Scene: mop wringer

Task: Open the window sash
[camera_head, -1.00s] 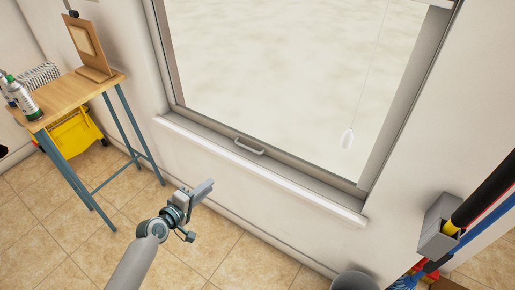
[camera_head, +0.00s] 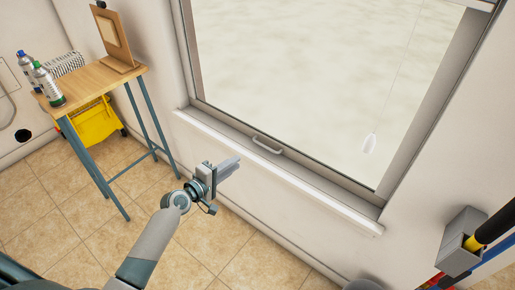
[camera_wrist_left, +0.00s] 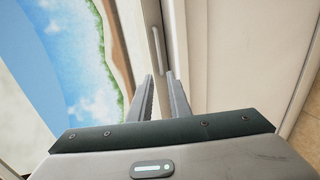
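The window sash (camera_head: 237,122) has a grey frame around a large pane, and its bottom rail sits down at the white sill (camera_head: 300,184). A pale bar handle (camera_head: 267,144) is fixed on the bottom rail; it also shows in the left wrist view (camera_wrist_left: 157,48), just beyond the fingertips. My left gripper (camera_head: 232,163) is below and left of the handle in the head view, in front of the wall under the sill. In the left wrist view its two fingers (camera_wrist_left: 159,80) stand apart with nothing between them, pointing toward the handle without visible contact. My right gripper is out of view.
A wooden-topped table (camera_head: 95,82) with bottles and a board stands at the left, with a yellow bucket (camera_head: 97,123) behind its legs. A grey wall holder (camera_head: 462,238) with tool handles is at the lower right. A pull cord (camera_head: 369,144) hangs before the window.

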